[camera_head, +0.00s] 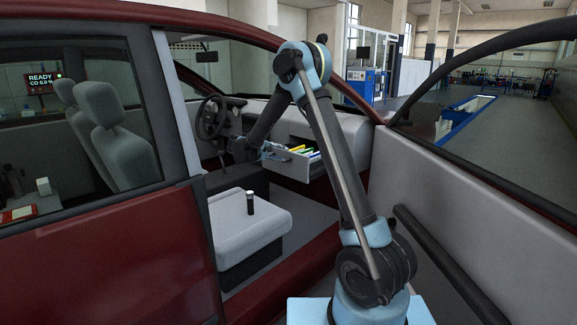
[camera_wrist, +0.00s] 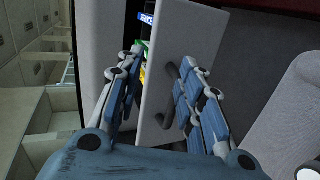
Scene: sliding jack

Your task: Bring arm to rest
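My arm reaches through the open car door to the dashboard, and my gripper (camera_head: 250,150) is beside the pulled-out glovebox drawer (camera_head: 288,167). In the wrist view my gripper (camera_wrist: 162,60) has its two fingers spread apart. The pale drawer front (camera_wrist: 192,45) and its dark handle (camera_wrist: 168,98) lie between the fingers. The handle looks free of both fingers, though light contact cannot be ruled out. Coloured items (camera_head: 300,150) show inside the open drawer.
A light seat (camera_head: 245,225) carries a small dark cylinder with a pale top (camera_head: 250,203). The steering wheel (camera_head: 211,118) is left of my gripper. The open car door (camera_head: 480,200) is on the right, and the red door frame surrounds my arm's opening.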

